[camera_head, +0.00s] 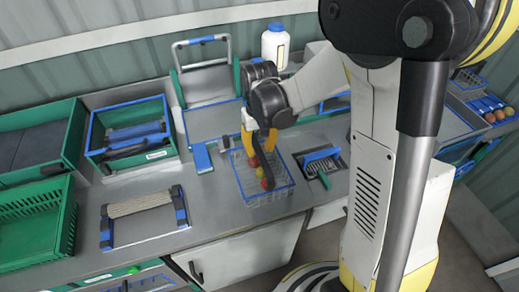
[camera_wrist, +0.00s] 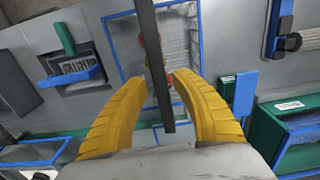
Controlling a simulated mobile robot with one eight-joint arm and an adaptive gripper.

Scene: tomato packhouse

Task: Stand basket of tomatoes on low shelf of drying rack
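The wire basket (camera_head: 270,195) with a blue rim stands on the grey worktop, with several red and yellow-green tomatoes (camera_head: 263,172) in it. In the wrist view the basket (camera_wrist: 184,40) lies ahead of the fingers, its tomatoes (camera_wrist: 152,42) partly hidden by a dark bar (camera_wrist: 154,75). My gripper (camera_head: 257,152) is over the basket, fingers pointing down. In the wrist view my gripper (camera_wrist: 160,80) shows its yellow fingers apart. The dark bar, which looks like the basket's handle, runs between them; I see no firm grip on it. I cannot make out the drying rack for certain.
A green-handled tool in a tray (camera_head: 322,165) lies close right of the basket. A white bottle (camera_head: 275,45) is behind.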

